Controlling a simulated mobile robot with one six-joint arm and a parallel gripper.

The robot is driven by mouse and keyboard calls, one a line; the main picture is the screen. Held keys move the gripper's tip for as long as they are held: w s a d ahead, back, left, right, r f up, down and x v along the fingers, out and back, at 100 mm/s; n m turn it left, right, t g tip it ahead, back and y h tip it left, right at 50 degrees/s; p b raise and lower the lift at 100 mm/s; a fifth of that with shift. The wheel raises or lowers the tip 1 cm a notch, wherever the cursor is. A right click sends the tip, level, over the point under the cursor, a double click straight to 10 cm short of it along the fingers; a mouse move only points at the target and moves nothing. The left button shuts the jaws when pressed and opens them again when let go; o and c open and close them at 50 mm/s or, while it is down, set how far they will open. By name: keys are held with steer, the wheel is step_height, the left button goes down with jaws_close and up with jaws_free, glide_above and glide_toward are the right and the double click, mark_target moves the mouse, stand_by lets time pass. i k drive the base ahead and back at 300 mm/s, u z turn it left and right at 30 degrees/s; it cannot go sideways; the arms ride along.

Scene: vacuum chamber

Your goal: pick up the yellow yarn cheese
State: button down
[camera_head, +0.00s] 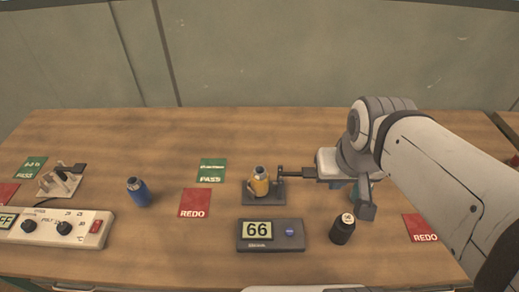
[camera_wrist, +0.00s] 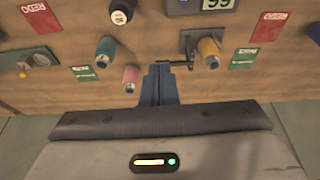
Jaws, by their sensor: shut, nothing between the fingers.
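The yellow yarn cheese (camera_head: 260,182) stands upright on a small dark holder (camera_head: 278,198), just behind the display unit. It also shows in the wrist view (camera_wrist: 208,48), right of my fingers. My gripper (camera_wrist: 159,70) shows there as two blue fingers closed together with nothing between them. It is apart from the yellow cheese, to the cheese's right in the head view, where my arm mostly hides the fingers.
A dark rod (camera_head: 298,173) juts from the holder toward my wrist. Teal (camera_wrist: 105,50) and pink (camera_wrist: 130,78) cheeses stand near my fingers. The display unit (camera_head: 270,247) reads 66. Red and green cards lie flat.

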mark_target(260, 177)
steer(key=u, duration=0.1)
steer(key=k, duration=0.55)
steer(key=z, duration=2.05)
steer(key=k, duration=1.1)
steer(key=u, duration=1.9)
steer(key=i, duration=1)
